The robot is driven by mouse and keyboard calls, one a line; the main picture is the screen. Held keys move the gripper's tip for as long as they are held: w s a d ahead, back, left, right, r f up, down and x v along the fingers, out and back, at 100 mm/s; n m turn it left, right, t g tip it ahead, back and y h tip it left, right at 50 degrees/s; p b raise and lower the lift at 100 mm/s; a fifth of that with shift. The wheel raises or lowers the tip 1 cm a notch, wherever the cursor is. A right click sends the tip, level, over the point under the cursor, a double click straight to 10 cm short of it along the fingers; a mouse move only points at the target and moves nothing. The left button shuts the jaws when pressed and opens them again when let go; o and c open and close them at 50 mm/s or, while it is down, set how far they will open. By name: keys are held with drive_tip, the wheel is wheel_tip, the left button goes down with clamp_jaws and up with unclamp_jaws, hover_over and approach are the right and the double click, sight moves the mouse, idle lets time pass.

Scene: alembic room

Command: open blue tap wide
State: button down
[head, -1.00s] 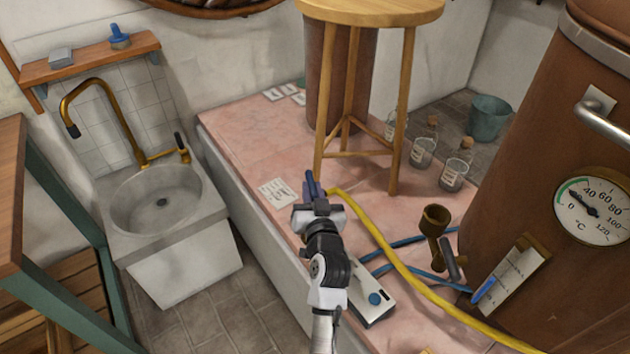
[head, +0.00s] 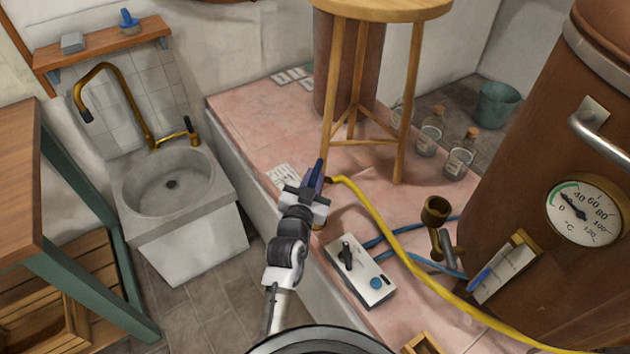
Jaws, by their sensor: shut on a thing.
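My gripper (head: 314,180) is over the pink tiled bench, beside the near end of the yellow hose. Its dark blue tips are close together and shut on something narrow. The tips and my wrist hide most of what is held; it seems to be the blue tap, but its handle and how far it is turned cannot be made out. A small brass-coloured part (head: 319,222) shows just below my gripper. Blue hoses (head: 412,240) run across the bench on the right, behind the control box.
A control box (head: 362,272) with a black lever and blue button lies right of my wrist. A wooden stool (head: 383,12) stands behind, with bottles (head: 460,158) to its right. A brass cup-shaped fitting (head: 436,212) and a brown boiler (head: 520,130) are at right. The sink (head: 150,200) is left.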

drive_tip(key=shift+w+a+f+m+g+h+b, duration=0.15)
drive_tip(key=shift+m+g+h+b, duration=0.5)
drive_tip(key=shift+b, duration=1)
drive_tip(key=shift+w+a+f+m+g+h+b, duration=0.15)
drive_tip(key=shift+m+h+b, duration=0.6)
drive_tip(key=shift+h+b, duration=0.75)
drive_tip(key=shift+a+f+m+g+h+b, duration=0.2)
drive_tip(key=shift+m+g+h+b, duration=0.45)
drive_tip(key=shift+b, duration=1.15)
drive_tip(key=h+b, duration=0.1)
drive_tip(key=m+g+h+b, duration=0.1)
drive_tip(key=b, duration=0.1)
drive_tip(key=m+g+h+b, duration=0.1)
drive_tip(key=shift+w+a+r+m+b, duration=0.2)
drive_tip(key=shift+a+r+m+b, duration=0.1)
drive_tip(key=shift+b, duration=0.1)
drive_tip(key=shift+g+h, duration=0.25)
drive_tip(key=shift+h, duration=0.05)
drive_tip(key=c, duration=1.3)
unclamp_jaws()
drive_tip(key=shift+r, duration=0.1)
drive_tip(key=shift+c, duration=0.2)
drive_tip(key=shift+a, duration=0.15)
drive_tip(key=b+v, duration=0.1)
drive_tip(key=v, duration=1.2)
drive_tip(key=shift+s+a+b, duration=0.2)
drive_tip(key=shift+s+b, duration=0.15)
drive_tip(key=shift+b, duration=0.05)
